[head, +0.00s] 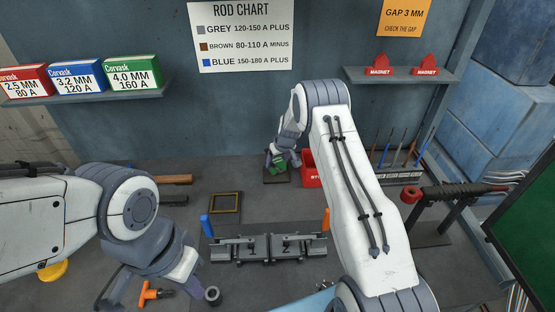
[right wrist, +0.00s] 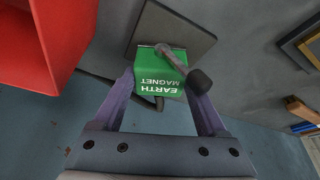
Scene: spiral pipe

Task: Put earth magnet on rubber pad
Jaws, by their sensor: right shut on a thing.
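The green earth magnet (right wrist: 160,72), with its name printed in white and a dark lever on it, is between the fingers of my right gripper (right wrist: 163,92), which is shut on it. In the head view the magnet (head: 278,164) is at the back of the bench, partly hidden by my right gripper (head: 281,157). A dark square pad (right wrist: 190,32), seemingly the rubber pad, lies under and beside the magnet; its edge also shows in the head view (head: 276,181). I cannot tell whether magnet and pad touch. My left gripper (head: 150,287) is at the lower left, apparently open and empty.
A red bin (head: 311,172) stands just right of the pad. A brass-framed tray (head: 225,206) lies to the left and front. A dark clamp fixture (head: 268,247) with blue and orange handles is at mid-bench. An orange-handled clamp (head: 148,293) lies by my left gripper.

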